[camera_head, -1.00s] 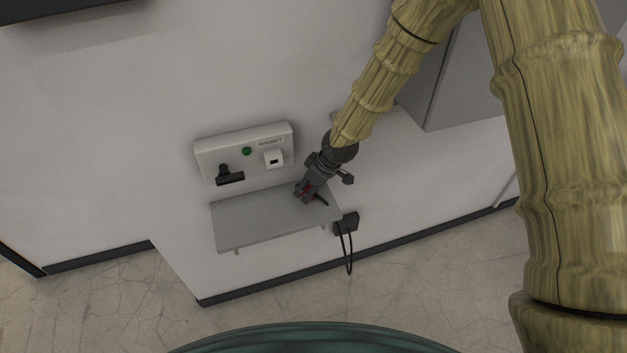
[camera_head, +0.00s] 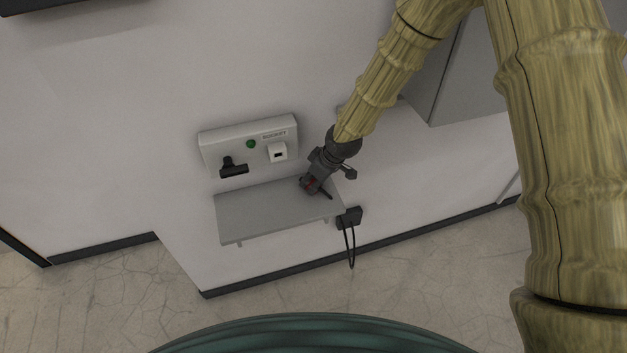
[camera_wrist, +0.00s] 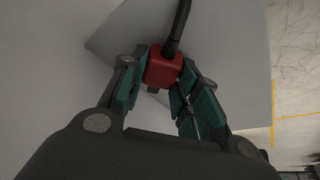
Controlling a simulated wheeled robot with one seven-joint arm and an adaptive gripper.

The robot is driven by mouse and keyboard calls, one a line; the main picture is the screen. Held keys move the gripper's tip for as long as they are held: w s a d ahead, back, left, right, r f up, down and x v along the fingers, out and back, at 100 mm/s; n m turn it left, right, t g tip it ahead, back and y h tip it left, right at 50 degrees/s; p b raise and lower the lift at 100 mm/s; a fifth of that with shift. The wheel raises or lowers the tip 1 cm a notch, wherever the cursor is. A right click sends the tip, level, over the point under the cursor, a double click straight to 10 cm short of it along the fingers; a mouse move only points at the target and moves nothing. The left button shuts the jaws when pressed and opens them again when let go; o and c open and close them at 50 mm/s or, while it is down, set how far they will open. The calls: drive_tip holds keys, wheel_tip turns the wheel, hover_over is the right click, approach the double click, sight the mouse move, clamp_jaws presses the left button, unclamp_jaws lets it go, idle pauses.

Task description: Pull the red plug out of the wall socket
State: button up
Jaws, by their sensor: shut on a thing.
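The red plug (camera_wrist: 163,68) is between the fingers of my gripper (camera_wrist: 157,85) in the wrist view, with a thick dark cable (camera_wrist: 178,28) leading away from it. My gripper is shut on it. In the head view my gripper (camera_head: 309,186) is at the right end of a grey shelf (camera_head: 270,210), low over or on its surface; I cannot tell if the plug touches the shelf. A little red of the plug (camera_head: 311,183) shows there. The wall socket panel (camera_head: 225,147) is up and left of my gripper, apart from the plug, with a white outlet (camera_head: 277,152).
The panel also carries a green round spot (camera_head: 251,144) and a black plug-like piece (camera_head: 234,170). A black box (camera_head: 349,217) with a hanging cable loop is on the wall right of the shelf. A grey cabinet (camera_head: 470,75) is at the upper right.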

drive_tip(key=shift+s+d, duration=0.2)
drive_tip(key=shift+s, duration=0.5)
drive_tip(key=shift+s+d+p, duration=0.1)
drive_tip(key=shift+s+d, duration=0.1)
drive_tip(key=shift+s, duration=0.45)
drive_tip(key=shift+s+d+p, duration=0.15)
drive_tip(key=shift+s+d, duration=0.1)
drive_tip(key=shift+s, duration=0.35)
drive_tip(key=shift+s+d+p, duration=0.1)
drive_tip(key=shift+s+d, duration=0.1)
drive_tip(key=shift+s, duration=0.45)
drive_tip(key=o, duration=1.2)
